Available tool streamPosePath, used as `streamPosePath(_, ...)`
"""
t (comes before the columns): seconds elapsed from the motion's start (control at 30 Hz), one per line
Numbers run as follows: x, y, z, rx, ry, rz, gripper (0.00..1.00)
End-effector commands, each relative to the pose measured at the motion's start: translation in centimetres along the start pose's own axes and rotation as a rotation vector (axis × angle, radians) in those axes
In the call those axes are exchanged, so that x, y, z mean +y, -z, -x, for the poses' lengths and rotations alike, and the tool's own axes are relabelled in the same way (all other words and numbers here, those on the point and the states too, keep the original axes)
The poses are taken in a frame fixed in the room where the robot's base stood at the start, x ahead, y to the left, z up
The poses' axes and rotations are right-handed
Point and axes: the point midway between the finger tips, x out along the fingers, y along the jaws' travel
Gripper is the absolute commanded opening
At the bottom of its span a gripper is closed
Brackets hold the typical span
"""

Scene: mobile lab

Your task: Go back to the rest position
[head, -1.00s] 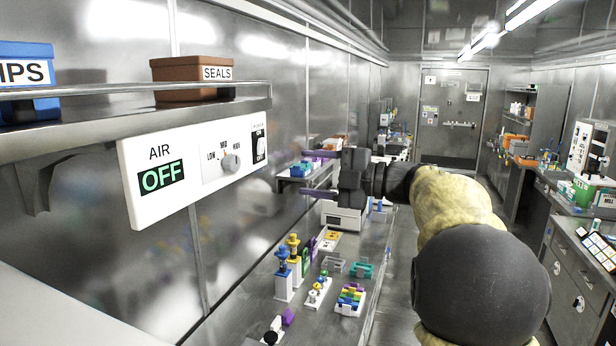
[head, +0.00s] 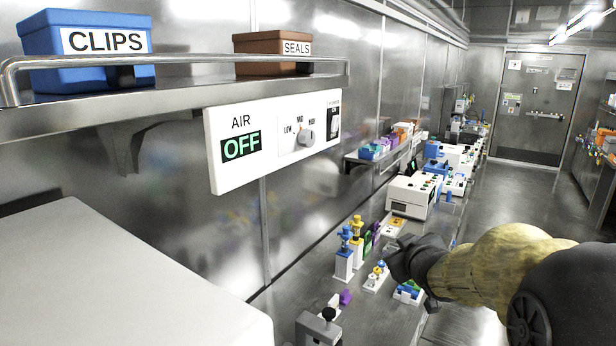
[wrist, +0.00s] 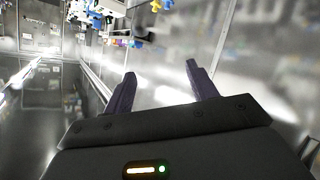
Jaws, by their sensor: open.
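My gripper (wrist: 160,70) shows in the wrist view with its two dark purple fingers spread apart and nothing between them. In the head view my arm reaches in from the lower right, with the dark wrist over the bench, near several small coloured items. The fingers are hard to make out there. The gripper is apart from the white AIR panel (head: 272,138), whose display reads OFF. The panel's knob (head: 305,137) points near MID.
A shelf (head: 190,98) above the panel holds a blue CLIPS box (head: 88,75) and a brown SEALS box (head: 262,66). A white surface (head: 120,275) fills the lower left. The bench (head: 365,318) carries a white machine (head: 413,196). The aisle floor (head: 505,205) is clear.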

Motion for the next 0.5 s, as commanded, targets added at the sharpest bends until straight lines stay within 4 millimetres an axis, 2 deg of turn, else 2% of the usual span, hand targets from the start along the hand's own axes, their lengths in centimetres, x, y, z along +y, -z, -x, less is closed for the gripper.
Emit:
streamPosePath(0.03,-1.8,-2.7,0.6,-0.097,0.018,-0.057,0.57)
streamPosePath(0.1,-4.0,-6.2,1.8,-0.229,0.041,-0.129,0.57)
streamPosePath(0.17,-6.1,-9.0,3.1,-0.339,0.064,-0.186,0.57)
streamPosePath(0.3,-10.8,-15.0,7.1,-0.593,0.122,-0.305,0.57)
streamPosePath(0.4,-14.0,-18.2,10.4,-0.755,0.164,-0.375,0.57)
streamPosePath(0.5,-16.2,-20.3,13.0,-0.871,0.196,-0.422,0.57)
